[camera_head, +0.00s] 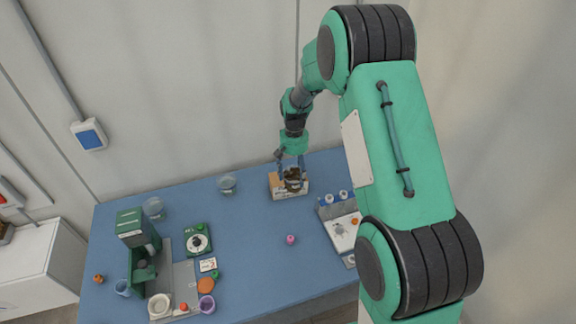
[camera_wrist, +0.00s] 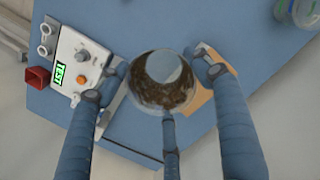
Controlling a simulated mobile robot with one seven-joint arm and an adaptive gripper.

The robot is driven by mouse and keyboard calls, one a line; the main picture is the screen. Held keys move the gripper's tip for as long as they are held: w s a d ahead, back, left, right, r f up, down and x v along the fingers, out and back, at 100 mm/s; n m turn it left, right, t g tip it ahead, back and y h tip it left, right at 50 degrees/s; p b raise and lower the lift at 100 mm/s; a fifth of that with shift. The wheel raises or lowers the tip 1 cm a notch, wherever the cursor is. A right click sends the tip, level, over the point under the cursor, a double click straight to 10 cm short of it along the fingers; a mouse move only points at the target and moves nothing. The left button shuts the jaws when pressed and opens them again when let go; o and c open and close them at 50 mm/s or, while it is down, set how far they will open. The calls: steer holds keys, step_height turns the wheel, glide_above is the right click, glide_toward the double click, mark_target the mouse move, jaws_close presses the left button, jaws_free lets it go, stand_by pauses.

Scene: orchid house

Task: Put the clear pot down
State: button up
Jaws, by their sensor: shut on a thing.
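The clear pot (camera_wrist: 163,95) has dark brown bark-like filling, and my gripper (camera_wrist: 165,88) is shut on it, with blue fingers around its sides. In the head view my gripper (camera_head: 291,168) points down near the back edge of the blue table, with the pot (camera_head: 293,183) small and dark below it. I cannot tell whether the pot touches the box or table.
A white device (camera_head: 343,230) stands right of the box. A green machine (camera_head: 137,245), a dial unit (camera_head: 199,241) and small dishes fill the table's left side. Clear containers (camera_head: 227,184) (camera_head: 153,207) stand at the back. A pink item (camera_head: 291,240) lies mid-table, with free blue surface around it.

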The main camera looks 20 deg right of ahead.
steer(key=w, duration=0.9)
steer(key=shift+w+d+f, duration=0.4)
steer(key=shift+d, duration=0.05)
steer(key=shift+f, duration=0.1)
steer(key=shift+f, duration=1.7)
steer(key=shift+f, duration=0.15)
steer(key=o, duration=0.8)
step_height(320, 180, up, 12)
steer(key=w, duration=0.1)
steer(key=shift+w+d, duration=0.2)
